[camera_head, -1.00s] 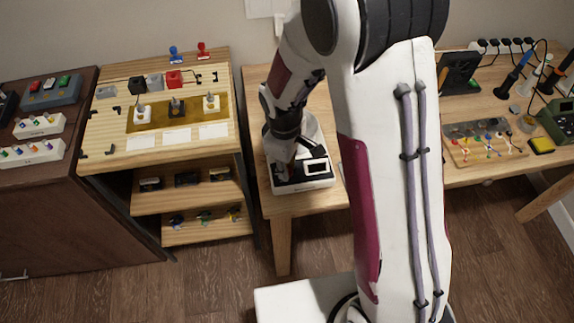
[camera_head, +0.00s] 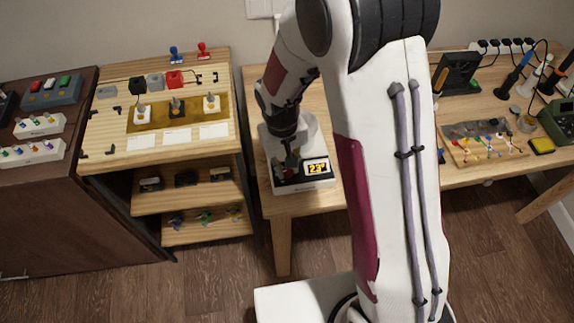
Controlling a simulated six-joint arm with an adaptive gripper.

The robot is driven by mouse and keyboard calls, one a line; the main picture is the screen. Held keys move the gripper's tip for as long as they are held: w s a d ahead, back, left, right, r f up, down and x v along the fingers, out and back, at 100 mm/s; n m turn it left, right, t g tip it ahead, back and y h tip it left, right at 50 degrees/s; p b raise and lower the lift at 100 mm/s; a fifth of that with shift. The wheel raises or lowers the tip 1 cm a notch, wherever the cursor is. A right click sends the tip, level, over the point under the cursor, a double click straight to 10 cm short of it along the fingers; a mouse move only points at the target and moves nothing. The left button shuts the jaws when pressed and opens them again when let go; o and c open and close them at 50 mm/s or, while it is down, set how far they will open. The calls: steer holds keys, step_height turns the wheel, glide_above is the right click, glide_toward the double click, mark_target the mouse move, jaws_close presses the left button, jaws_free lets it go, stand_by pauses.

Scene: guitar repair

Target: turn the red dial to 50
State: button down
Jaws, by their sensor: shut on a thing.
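A white device (camera_head: 301,184) with a black front panel stands near the front edge of the wooden table. Its small display (camera_head: 317,168) is lit yellow and seems to read about 23; the figures are small. My gripper (camera_head: 290,170) points down onto the left part of the panel, beside the display. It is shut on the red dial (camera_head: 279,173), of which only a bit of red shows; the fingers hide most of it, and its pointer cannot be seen.
My own arm covers the middle of the table. At left, a wooden stand (camera_head: 100,140) holds switches and small parts. At right, a board with coloured parts (camera_head: 484,147), a yellow sponge-like block (camera_head: 541,145) and soldering tools lie on the table.

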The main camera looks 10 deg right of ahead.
mark_target(284, 170)
steer(key=shift+m, duration=1.7)
steer(key=c, duration=1.8)
jaws_free()
steer(key=shift+r, duration=0.2)
steer(key=shift+a+r, duration=0.2)
steer(key=shift+r, duration=2.75)
steer(key=shift+a+r, duration=0.2)
steer(key=shift+r, duration=2.7)
